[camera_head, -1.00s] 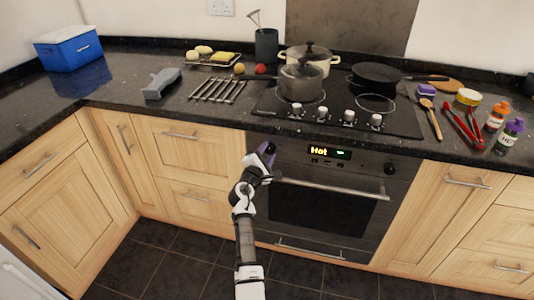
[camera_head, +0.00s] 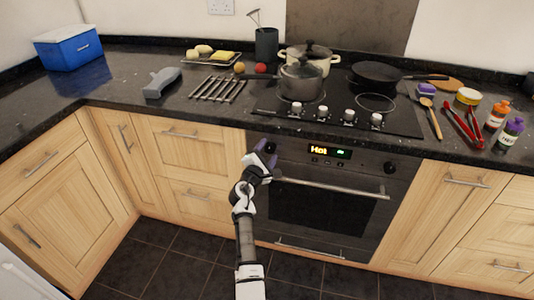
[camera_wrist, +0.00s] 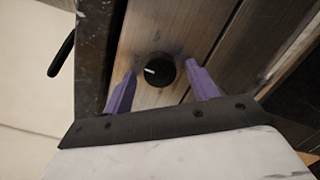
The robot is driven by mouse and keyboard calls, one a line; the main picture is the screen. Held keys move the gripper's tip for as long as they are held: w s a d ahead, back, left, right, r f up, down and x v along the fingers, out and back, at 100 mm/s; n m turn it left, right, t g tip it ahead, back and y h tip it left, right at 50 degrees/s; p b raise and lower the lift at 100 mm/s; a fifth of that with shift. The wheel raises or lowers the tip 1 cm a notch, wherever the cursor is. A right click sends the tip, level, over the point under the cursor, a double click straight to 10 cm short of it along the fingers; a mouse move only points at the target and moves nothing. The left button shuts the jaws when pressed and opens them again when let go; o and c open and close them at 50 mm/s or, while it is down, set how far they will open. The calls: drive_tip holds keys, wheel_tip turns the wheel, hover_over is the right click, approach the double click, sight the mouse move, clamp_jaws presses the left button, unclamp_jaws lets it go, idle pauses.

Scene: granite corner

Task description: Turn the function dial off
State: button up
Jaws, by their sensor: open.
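In the wrist view a round black dial (camera_wrist: 160,70) with a white pointer mark sits on the oven's front panel. The mark points toward the left of that picture. My gripper (camera_wrist: 163,68) is open, with its two purple fingers on either side of the dial. I cannot tell whether either finger touches it. In the head view my gripper (camera_head: 266,149) is at the left end of the oven's panel and largely hides that dial. The oven display (camera_head: 329,151) is lit and reads "Hot". Another black dial (camera_head: 390,168) is at the right end of the panel.
The oven door handle (camera_head: 335,188) runs across just below the panel. The dark countertop edge (camera_head: 215,125) overhangs above it. On the hob (camera_head: 400,121) stand a pot (camera_head: 301,82) and a black pan (camera_head: 375,76); several knobs line its front.

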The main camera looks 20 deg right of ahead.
drive_tip(key=b+v, duration=0.1)
drive_tip(key=v, duration=1.2)
drive_tip(key=shift+s+a+b, duration=0.25)
drive_tip(key=shift+s+b, duration=0.1)
